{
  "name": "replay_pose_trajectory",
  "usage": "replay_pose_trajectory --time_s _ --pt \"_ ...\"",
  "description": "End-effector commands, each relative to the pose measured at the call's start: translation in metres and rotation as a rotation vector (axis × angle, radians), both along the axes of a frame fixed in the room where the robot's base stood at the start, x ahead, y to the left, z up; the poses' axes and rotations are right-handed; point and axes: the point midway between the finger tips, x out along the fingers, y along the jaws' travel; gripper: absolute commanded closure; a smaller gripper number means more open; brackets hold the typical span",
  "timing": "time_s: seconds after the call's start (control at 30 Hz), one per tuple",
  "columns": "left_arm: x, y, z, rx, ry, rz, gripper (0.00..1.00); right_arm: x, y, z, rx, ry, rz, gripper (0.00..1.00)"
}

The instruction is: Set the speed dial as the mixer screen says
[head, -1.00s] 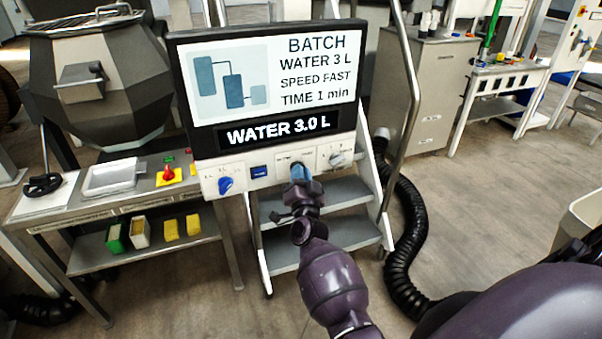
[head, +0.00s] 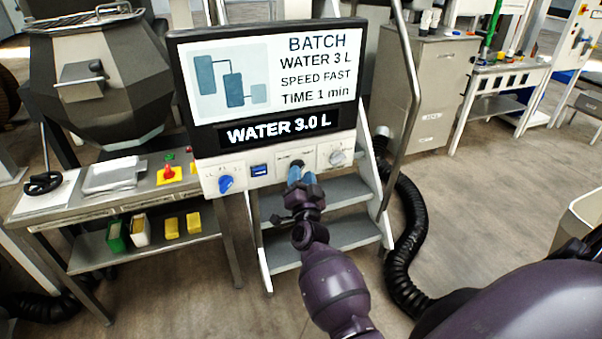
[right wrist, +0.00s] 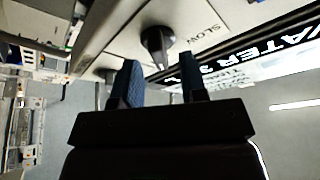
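The mixer screen (head: 270,82) reads batch, water 3 L, speed fast, time 1 min. A lower strip (head: 277,132) reads WATER 3.0 L. The dark speed dial (head: 297,163) is in the middle of the white panel below the screen. In the right wrist view the black dial (right wrist: 158,42) has the word SLOW beside it; I cannot tell its exact setting. My right gripper (head: 300,177) is just below and in front of the dial. Its blue fingers (right wrist: 160,82) are apart, with nothing between them. My left gripper is not in view.
A blue knob (head: 225,184), a blue button (head: 259,170) and a grey knob (head: 338,155) share the panel. A table (head: 110,202) with a red stop button (head: 169,172) stands at left. Steps (head: 330,236) and a black hose (head: 405,235) are below and right.

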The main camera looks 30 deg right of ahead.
Motion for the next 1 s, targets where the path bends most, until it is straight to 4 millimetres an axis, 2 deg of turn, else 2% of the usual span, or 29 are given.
replay_pose_trajectory --time_s 0.3,0.5,0.7,1.0 --pt "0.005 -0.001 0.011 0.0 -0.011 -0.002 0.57 -0.047 0.024 -0.017 0.001 0.002 0.0 0.61" --pt "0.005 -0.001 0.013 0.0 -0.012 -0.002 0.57 -0.07 0.036 -0.026 0.002 0.001 -0.001 0.61" --pt "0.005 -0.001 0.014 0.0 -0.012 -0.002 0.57 -0.08 0.041 -0.029 0.001 0.0 0.0 0.61" --pt "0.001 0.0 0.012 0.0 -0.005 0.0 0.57 -0.081 0.042 -0.029 0.001 0.0 0.0 0.61"
